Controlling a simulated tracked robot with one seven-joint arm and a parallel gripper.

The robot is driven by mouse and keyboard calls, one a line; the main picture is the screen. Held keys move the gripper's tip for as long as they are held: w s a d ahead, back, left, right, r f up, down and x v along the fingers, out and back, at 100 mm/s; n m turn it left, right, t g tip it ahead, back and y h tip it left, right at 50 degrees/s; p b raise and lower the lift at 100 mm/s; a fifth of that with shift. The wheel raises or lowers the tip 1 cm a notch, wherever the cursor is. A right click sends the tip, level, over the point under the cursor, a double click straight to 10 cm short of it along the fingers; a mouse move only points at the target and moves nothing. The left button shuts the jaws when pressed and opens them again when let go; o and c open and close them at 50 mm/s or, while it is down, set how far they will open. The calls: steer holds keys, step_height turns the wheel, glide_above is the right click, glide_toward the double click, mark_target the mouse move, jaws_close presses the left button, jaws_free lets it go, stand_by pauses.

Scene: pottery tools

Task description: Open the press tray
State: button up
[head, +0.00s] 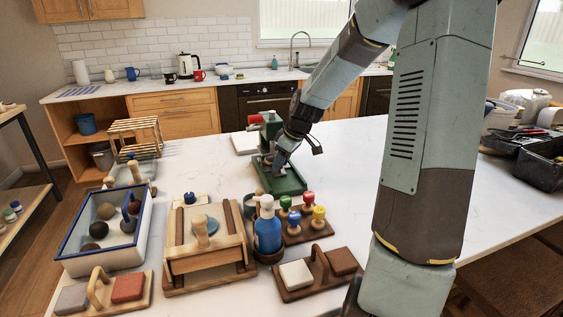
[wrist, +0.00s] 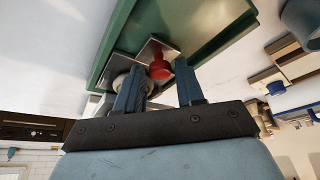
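The press (head: 270,128) is green and stands on the white table, with a red part at its upper left. Its green tray (head: 285,184) lies low at the front; the tray also shows at the top of the wrist view (wrist: 222,22). A red knob (wrist: 160,68) on a square metal plate shows there at the tray's near end. My gripper (wrist: 159,78) is open, its two blue fingers apart, with the knob showing between them. I cannot tell whether they touch it. In the head view my gripper (head: 279,166) is low over the tray's back end.
A stamp rack (head: 310,235) with coloured knobs, a blue bottle (head: 267,232) and a wooden slab press (head: 210,265) stand in front of the tray. A blue-rimmed bin (head: 102,258) is at left. The table right of the tray is clear.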

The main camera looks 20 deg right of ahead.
jaws_close()
stand_by(0.3)
